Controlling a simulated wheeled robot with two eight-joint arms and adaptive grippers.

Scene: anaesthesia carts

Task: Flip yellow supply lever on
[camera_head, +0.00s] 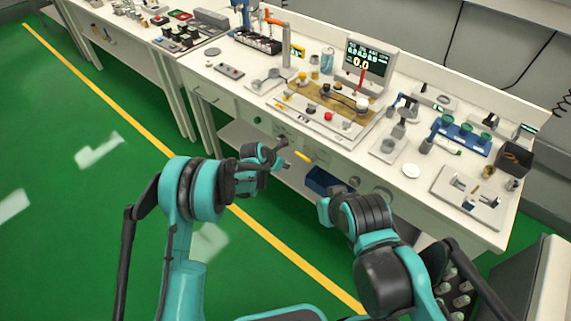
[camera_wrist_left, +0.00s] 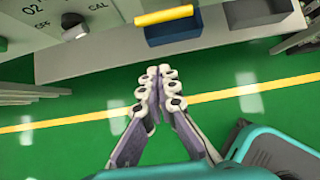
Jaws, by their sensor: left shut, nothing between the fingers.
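The yellow lever (camera_head: 304,156) sticks out from the front of the workbench, below the tabletop edge. In the left wrist view the lever (camera_wrist_left: 165,15) is a yellow bar near the top edge, lying nearly level with a slight tilt. My left gripper (camera_head: 281,143) is near the bench front, to the left of the lever. In the left wrist view the fingers (camera_wrist_left: 165,72) are together and empty, apart from the lever and below it in the picture. My right arm (camera_head: 362,215) is in front of the bench; its fingers do not show.
A dark blue bin (camera_head: 327,181) sits under the bench, below the lever; it also shows in the wrist view (camera_wrist_left: 172,34). A grey knob (camera_wrist_left: 75,27) is beside O2, OFF and CAL labels. The tabletop (camera_head: 228,101) holds many instruments. Green floor is open at left.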

